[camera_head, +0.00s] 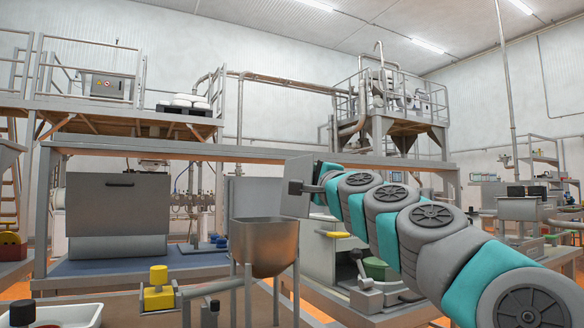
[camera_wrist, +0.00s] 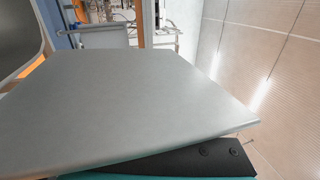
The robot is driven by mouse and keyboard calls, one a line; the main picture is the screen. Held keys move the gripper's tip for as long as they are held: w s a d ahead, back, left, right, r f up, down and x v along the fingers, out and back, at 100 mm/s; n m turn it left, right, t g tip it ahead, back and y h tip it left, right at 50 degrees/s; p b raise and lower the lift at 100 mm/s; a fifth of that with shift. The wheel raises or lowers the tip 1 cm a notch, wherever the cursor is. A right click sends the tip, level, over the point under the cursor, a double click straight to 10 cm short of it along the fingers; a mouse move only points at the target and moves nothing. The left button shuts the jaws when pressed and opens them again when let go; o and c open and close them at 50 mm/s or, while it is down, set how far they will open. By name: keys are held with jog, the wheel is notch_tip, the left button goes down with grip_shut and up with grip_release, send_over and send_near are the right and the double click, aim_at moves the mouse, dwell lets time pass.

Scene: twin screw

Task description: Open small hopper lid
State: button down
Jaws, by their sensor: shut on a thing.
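The small metal hopper (camera_head: 264,248) stands on thin legs in the middle of the head view, and its top is uncovered. Its flat grey lid (camera_head: 298,166) stands steeply raised at the hopper's right rim. My gripper (camera_head: 297,188) reaches in from the right and is shut on the lid. In the wrist view, the lid (camera_wrist: 135,100) fills most of the picture as a broad grey plate. A dark finger of my gripper (camera_wrist: 205,156) shows below its near edge. The exact grip contact and the hinge are hidden.
A yellow-knobbed valve (camera_head: 158,290) and pipe stand left of the hopper. A white tray (camera_head: 60,315) is at the lower left. A large grey box (camera_head: 117,205) sits behind on the left. A machine with a lever (camera_head: 358,262) stands below my arm.

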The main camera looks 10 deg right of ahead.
dwell(0.4)
jog(key=c, duration=0.6)
grip_release()
jog(key=shift+d, duration=0.1)
jog(key=b+v, duration=0.1)
jog(key=v, duration=0.6)
jog(key=shift+s+f, duration=0.15)
jog(key=shift+s, duration=0.2)
